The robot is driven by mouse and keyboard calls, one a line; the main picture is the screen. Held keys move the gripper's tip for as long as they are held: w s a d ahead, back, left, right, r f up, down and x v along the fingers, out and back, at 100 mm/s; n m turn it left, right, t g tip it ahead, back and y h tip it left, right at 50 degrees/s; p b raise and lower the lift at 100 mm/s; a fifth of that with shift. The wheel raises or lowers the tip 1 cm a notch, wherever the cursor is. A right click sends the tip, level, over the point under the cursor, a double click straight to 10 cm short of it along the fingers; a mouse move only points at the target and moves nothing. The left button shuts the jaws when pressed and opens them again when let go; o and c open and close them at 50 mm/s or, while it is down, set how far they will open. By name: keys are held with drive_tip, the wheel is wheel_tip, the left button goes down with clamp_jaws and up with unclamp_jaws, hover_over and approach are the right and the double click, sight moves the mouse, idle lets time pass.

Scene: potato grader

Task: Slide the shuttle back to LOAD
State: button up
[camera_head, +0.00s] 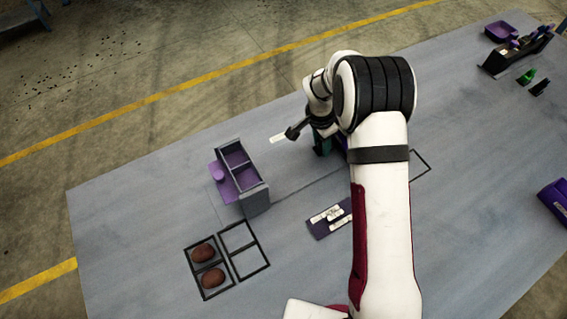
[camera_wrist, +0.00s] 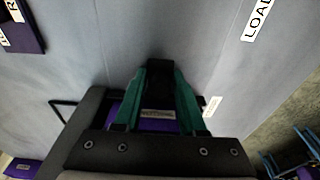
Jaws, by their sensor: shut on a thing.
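My gripper (camera_head: 322,145) has green fingers and stands low over the table, partly hidden behind my arm in the head view. In the wrist view my gripper (camera_wrist: 158,80) is shut on a black upright piece, which appears to be the shuttle's handle. The purple shuttle (camera_wrist: 158,114), with a small label whose text is too blurred to read, shows between the fingers. Most of the shuttle is hidden by the gripper. The white LOAD label (camera_wrist: 257,18) lies on the table at the upper right of the wrist view, apart from the fingers.
Two brown potatoes, one (camera_head: 203,252) behind the other (camera_head: 212,278), lie in black outlined squares. A purple plate (camera_head: 318,228) with white labels lies near my arm. A dark rack (camera_head: 508,60) stands far right.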

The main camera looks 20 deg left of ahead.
sight(274, 173)
drive_tip(key=shift+s+a, duration=2.9)
drive_tip(key=shift+s+a, duration=2.35)
drive_tip(key=shift+a, duration=0.05)
drive_tip(key=o, duration=0.7)
drive_tip(key=shift+o, duration=0.2)
drive_tip(key=shift+r, duration=0.1)
